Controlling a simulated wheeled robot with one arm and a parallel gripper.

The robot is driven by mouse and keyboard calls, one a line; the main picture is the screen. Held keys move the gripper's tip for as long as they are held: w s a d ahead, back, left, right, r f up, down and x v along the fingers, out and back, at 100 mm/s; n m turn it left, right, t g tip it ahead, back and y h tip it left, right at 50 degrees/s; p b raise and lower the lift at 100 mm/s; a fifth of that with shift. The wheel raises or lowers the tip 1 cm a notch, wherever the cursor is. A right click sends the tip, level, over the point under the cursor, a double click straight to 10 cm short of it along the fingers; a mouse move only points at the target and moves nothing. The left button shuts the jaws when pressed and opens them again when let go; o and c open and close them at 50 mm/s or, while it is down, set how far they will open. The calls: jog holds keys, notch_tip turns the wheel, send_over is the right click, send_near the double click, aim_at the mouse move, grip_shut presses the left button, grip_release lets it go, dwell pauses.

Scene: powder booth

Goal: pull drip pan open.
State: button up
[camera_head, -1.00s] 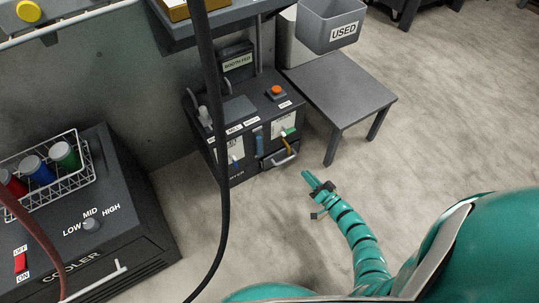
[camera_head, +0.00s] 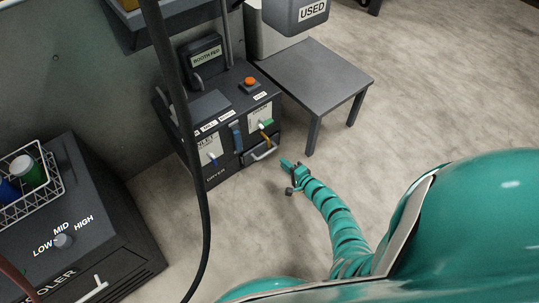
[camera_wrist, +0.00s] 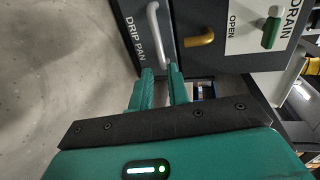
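The drip pan (camera_head: 261,155) is a dark drawer front low on the dryer's right side, with a pale curved bar handle (camera_head: 263,151). It looks shut. In the wrist view the handle (camera_wrist: 154,32) stands beside the "DRIP PAN" label (camera_wrist: 134,38). My gripper (camera_head: 284,164) is just right of and in front of the handle in the head view. In the wrist view my gripper (camera_wrist: 160,71) has its two teal fingers apart, with nothing held. The fingertips are close to the handle's near end; I cannot tell whether they touch it.
A dark hose (camera_head: 185,130) hangs in front. The floor (camera_head: 430,110) to the right is open.

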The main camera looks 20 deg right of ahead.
aim_at(270, 151)
jog(key=b+x, duration=0.6)
jog(key=x, duration=0.4)
jog(key=shift+w+a+f, duration=0.1)
jog(key=shift+w+f, duration=0.05)
jog(key=shift+w, duration=0.1)
grip_shut()
